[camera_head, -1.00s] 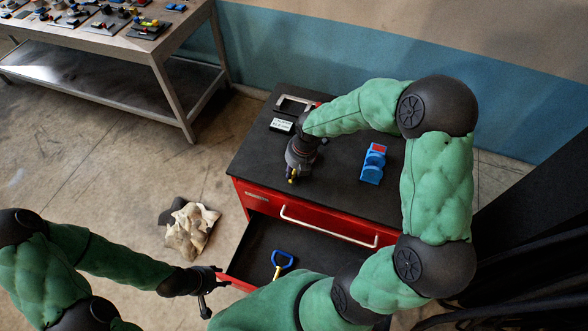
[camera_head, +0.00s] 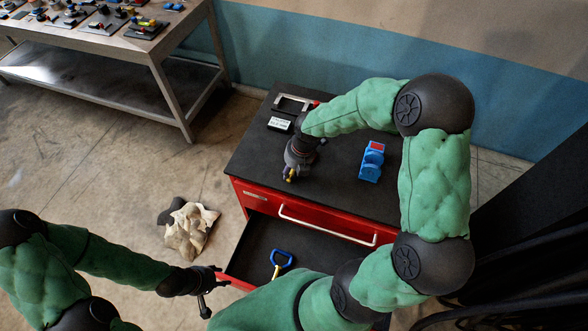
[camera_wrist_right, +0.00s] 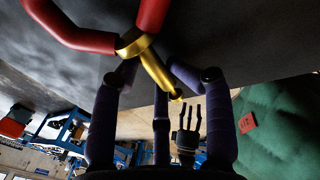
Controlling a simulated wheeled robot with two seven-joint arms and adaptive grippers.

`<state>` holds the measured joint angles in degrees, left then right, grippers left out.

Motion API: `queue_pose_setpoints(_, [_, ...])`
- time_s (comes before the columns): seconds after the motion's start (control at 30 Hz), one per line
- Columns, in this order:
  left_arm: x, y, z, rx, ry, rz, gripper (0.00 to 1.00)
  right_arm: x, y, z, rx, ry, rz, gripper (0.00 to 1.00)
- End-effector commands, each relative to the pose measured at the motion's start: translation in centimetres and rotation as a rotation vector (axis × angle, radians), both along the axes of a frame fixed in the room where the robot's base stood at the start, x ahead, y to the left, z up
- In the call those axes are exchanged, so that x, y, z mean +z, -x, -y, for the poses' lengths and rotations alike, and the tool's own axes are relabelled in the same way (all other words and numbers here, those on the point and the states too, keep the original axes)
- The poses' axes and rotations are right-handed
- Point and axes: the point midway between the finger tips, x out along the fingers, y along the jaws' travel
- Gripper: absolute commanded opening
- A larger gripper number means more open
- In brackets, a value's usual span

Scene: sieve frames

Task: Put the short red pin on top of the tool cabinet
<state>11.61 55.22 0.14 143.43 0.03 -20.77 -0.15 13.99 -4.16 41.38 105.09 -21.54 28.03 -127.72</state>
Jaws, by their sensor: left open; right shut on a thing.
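The short red pin shows in the right wrist view, with a red looped handle (camera_wrist_right: 85,35) and a brass shaft (camera_wrist_right: 157,68). My right gripper (camera_wrist_right: 168,80) is shut on the shaft. In the head view my right gripper (camera_head: 291,176) is over the front left part of the tool cabinet's black top (camera_head: 330,189). Only a small yellow tip shows there; the red handle is hidden. I cannot tell whether the pin touches the top. My left gripper (camera_head: 208,291) is open and empty, beside the open drawer's left front corner.
The open drawer (camera_head: 258,243) holds a blue-handled pin (camera_head: 281,259) with a yellow shaft. A blue block-like object (camera_head: 371,162) and a white label plate (camera_head: 279,124) are on the cabinet top. A crumpled cloth (camera_head: 190,232) lies on the floor. A workbench (camera_head: 157,52) stands back left.

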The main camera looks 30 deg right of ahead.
Motion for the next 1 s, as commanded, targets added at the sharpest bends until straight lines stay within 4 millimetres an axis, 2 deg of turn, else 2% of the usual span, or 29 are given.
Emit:
queue_pose_setpoints(0.1, [0.8, 0.0, 0.0, 0.000, 0.000, 0.000, 0.46, 1.3, 0.2, -0.2, 0.003, -0.003, -0.004, 0.33])
queue_pose_setpoints(0.4, [0.8, 0.0, 0.0, 0.000, 0.000, 0.000, 0.46, 7.5, 0.9, 0.8, 0.001, 0.000, 0.004, 0.33])
queue_pose_setpoints(0.6, [0.9, 0.0, 0.0, 0.000, 0.000, 0.000, 0.46, 10.8, 1.4, 1.3, 0.001, 0.001, 0.004, 0.33])
queue_pose_setpoints(0.8, [0.9, 0.0, 0.0, 0.000, 0.000, 0.000, 0.46, 12.5, 1.7, 1.5, 0.001, 0.000, 0.002, 0.33])
queue_pose_setpoints(1.0, [0.9, 0.0, 0.0, 0.000, 0.000, 0.000, 0.46, 12.8, 1.8, 1.5, 0.001, -0.001, 0.001, 0.33])
